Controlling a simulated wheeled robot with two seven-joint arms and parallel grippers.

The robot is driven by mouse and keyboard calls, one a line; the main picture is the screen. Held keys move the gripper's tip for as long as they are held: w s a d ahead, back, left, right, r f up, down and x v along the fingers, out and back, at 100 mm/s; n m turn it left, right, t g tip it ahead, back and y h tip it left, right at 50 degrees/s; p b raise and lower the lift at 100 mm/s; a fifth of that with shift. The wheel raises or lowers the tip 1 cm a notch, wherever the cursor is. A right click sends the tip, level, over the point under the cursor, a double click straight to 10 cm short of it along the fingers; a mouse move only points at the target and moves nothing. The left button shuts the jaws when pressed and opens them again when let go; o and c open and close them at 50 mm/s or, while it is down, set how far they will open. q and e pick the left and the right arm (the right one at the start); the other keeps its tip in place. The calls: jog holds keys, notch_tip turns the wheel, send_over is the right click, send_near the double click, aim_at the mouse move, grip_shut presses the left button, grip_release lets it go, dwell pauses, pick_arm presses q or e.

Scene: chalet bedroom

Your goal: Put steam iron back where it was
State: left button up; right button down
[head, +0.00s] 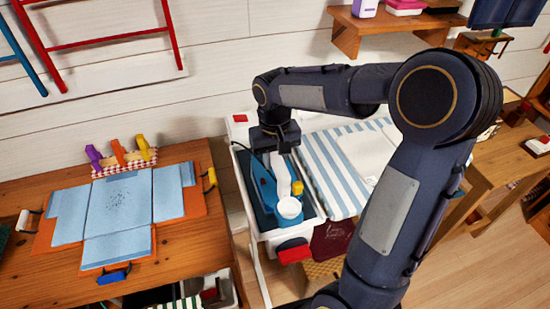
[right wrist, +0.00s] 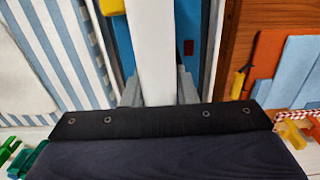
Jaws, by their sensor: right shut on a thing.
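The steam iron (head: 262,184) is blue and white with a yellow knob. It sits in or just above a white-rimmed tray (head: 313,221) with a dark bed, at the left end of the ironing board (head: 338,172). My right gripper (head: 276,150) comes down over its far end. In the right wrist view, my right gripper (right wrist: 158,92) has its grey fingers on both sides of the white handle (right wrist: 153,40), shut on it. The blue body shows behind the handle. Whether its base touches the tray is hidden. My left gripper is not in view.
A wooden table (head: 190,258) on the left holds blue cloth panels (head: 118,212) on an orange backing, with coloured clamps. A red block (head: 294,252) juts from the tray's front. A wooden shelf (head: 395,24) hangs on the wall above. My right arm hides part of the board.

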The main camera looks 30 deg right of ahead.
jog(key=c, duration=1.2)
grip_release()
jog(key=shift+o, duration=0.2)
notch_tip(320, 180, up, 11)
jog(key=shift+p, duration=0.45)
jog(key=shift+r, duration=0.4)
jog(key=shift+s+r, duration=0.15)
jog(key=shift+s, duration=0.1)
jog(key=s+a+f+t+y, duration=0.2)
jog(key=s+a+f, duration=0.1)
jog(key=s, duration=0.6)
jog(key=s+a+f+n+t+y, duration=0.1)
jog(key=s+a+f+t, duration=0.2)
jog(key=s, duration=0.6)
jog(key=shift+s+a+f+t+y, duration=0.3)
jog(key=shift+f+y, duration=0.1)
jog(key=shift+f, duration=0.3)
